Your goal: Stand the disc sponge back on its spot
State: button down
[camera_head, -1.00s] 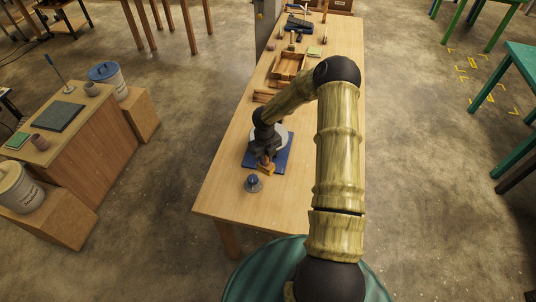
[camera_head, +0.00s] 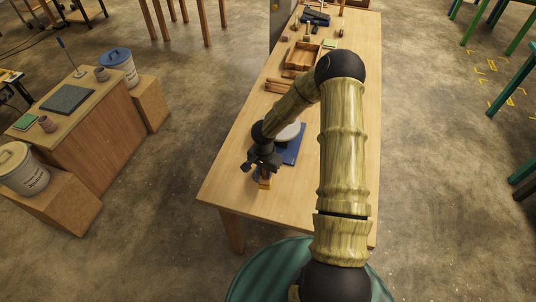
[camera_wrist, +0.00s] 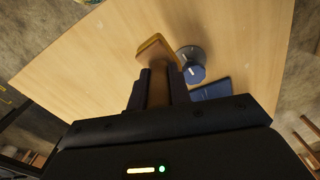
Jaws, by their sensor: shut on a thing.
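My gripper (camera_head: 262,168) is shut on a brown piece with a yellow-orange end, which I take for the disc sponge (camera_head: 265,184). In the wrist view the sponge (camera_wrist: 153,50) sticks out past the fingertips (camera_wrist: 158,85), tilted, over bare wood. I cannot tell whether it touches the table. A blue-knobbed thing on a round grey base (camera_wrist: 191,62) stands just right of the sponge in the wrist view. In the head view my gripper mostly hides it. No marked spot for the sponge can be made out.
A blue mat (camera_head: 292,156) bearing a pale round disc (camera_head: 288,132) lies behind my gripper, partly covered by my arm. Wooden blocks and a wooden tray (camera_head: 302,55) stand farther back on the table (camera_head: 235,190). The table's near left corner is bare.

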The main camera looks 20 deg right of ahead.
aim_at(261, 185)
jog(key=n, duration=0.2)
jog(key=s+a+f+n+b, duration=0.1)
jog(key=n, duration=0.1)
jog(key=f+n, duration=0.1)
jog(key=n, duration=0.1)
jog(key=shift+s+a+b, duration=0.2)
jog(key=shift+s+b, duration=0.05)
jog(key=shift+b, duration=0.05)
jog(key=n, duration=0.3)
jog(key=shift+s+a+f+n+b, duration=0.3)
jog(key=shift+s, duration=0.1)
jog(key=shift+a, duration=0.1)
